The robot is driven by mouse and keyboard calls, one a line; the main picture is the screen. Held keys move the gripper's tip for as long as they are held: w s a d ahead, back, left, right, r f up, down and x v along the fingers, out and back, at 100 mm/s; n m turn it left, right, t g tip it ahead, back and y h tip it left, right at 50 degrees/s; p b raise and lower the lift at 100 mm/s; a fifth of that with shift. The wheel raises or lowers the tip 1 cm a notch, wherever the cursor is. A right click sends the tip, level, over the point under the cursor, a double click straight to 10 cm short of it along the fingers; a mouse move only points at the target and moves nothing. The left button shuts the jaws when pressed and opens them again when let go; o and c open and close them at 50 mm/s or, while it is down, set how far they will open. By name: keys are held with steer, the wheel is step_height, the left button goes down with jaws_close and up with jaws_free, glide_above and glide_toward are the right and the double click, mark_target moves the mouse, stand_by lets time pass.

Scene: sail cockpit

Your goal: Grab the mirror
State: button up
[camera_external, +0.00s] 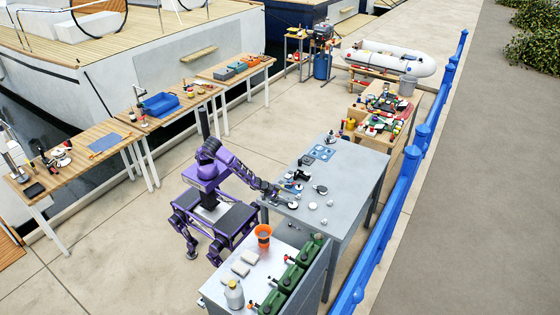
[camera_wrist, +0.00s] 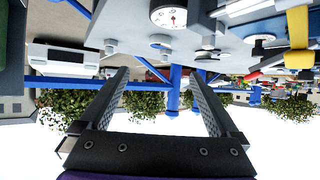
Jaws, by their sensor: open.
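My gripper (camera_external: 291,204) is over the near left part of the grey table (camera_external: 340,172) in the external view. In the wrist view my gripper (camera_wrist: 158,92) has its two dark fingers wide apart, with nothing held between them. I cannot tell for sure which thing is the mirror. Small round white pieces (camera_external: 313,206) and a dark round piece (camera_external: 321,189) lie on the table close to my gripper. In the wrist view, which looks upside down, a white-faced dial (camera_wrist: 174,17) and a small grey round fitting (camera_wrist: 160,41) show beyond the fingers.
A blue railing (camera_external: 405,178) runs behind the grey table. A nearer bench holds green cans (camera_external: 290,277), an orange bucket (camera_external: 263,234) and a pale jug (camera_external: 234,294). Wooden tables (camera_external: 97,148) line the boat side. Open paving (camera_external: 120,240) lies left of my base.

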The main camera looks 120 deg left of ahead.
glide_toward(312, 205)
steer(key=x, duration=0.3)
steer(key=shift+w, duration=0.25)
steer(key=shift+x, duration=2.6)
steer(key=shift+f, duration=0.15)
steer(key=shift+c, duration=0.4)
steer(key=c, duration=1.4)
